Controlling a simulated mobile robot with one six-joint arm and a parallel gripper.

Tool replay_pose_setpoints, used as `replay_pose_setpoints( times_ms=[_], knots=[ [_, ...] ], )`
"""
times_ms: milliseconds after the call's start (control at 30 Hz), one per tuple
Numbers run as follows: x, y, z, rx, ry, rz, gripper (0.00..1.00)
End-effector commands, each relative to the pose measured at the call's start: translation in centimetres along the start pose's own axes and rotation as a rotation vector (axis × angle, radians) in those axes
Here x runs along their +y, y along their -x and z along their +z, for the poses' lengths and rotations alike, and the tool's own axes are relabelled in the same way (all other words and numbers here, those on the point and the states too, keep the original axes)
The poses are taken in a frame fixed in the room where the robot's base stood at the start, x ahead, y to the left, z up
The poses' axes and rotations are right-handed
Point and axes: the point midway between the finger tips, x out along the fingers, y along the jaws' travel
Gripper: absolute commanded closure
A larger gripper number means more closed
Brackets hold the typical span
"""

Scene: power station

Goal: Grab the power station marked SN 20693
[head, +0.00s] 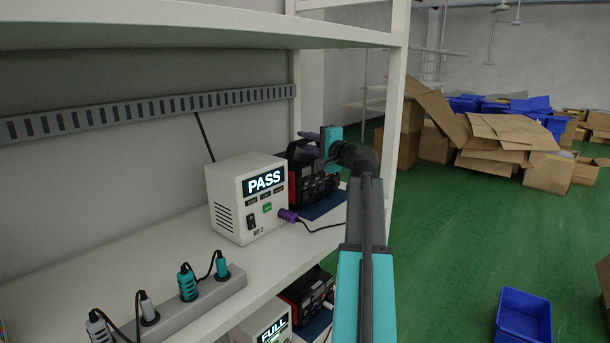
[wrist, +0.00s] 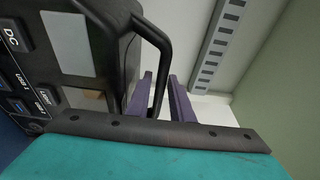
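A black and red power station (head: 322,184) stands on the upper shelf, on a blue mat, partly behind my arm. Its front, with a DC label and USB ports, fills the left of the wrist view (wrist: 85,45). No serial number is readable. My gripper (head: 308,139) is at the top of this power station. In the wrist view its two purple fingers (wrist: 161,82) are apart, with the black carry handle (wrist: 167,50) running between them. A gap shows beside the handle, so it is not clamped. A second black and red power station (head: 307,290) stands on the lower shelf.
A white tester reading PASS (head: 248,200) stands close left of the upper power station, with a purple plug (head: 288,215) and cable. A tester reading FULL (head: 267,328) is below. A shelf post (head: 396,120) stands at right. A blue bin (head: 523,318) is on the floor.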

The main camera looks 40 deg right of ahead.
Motion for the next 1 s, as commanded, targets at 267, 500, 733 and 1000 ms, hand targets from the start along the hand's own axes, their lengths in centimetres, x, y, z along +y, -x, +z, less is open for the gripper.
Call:
replay_pose_setpoints(
  times_ms=[267, 500, 733, 1000],
  knots=[
    [-0.01, -0.01, 0.05, -0.001, 0.000, 0.000, 1.00],
    [-0.01, -0.03, 0.07, -0.001, 0.000, 0.000, 1.00],
    [-0.01, -0.04, 0.09, -0.001, 0.000, 0.000, 1.00],
    [-0.01, -0.05, 0.10, -0.002, 0.000, 0.000, 1.00]
  ],
)
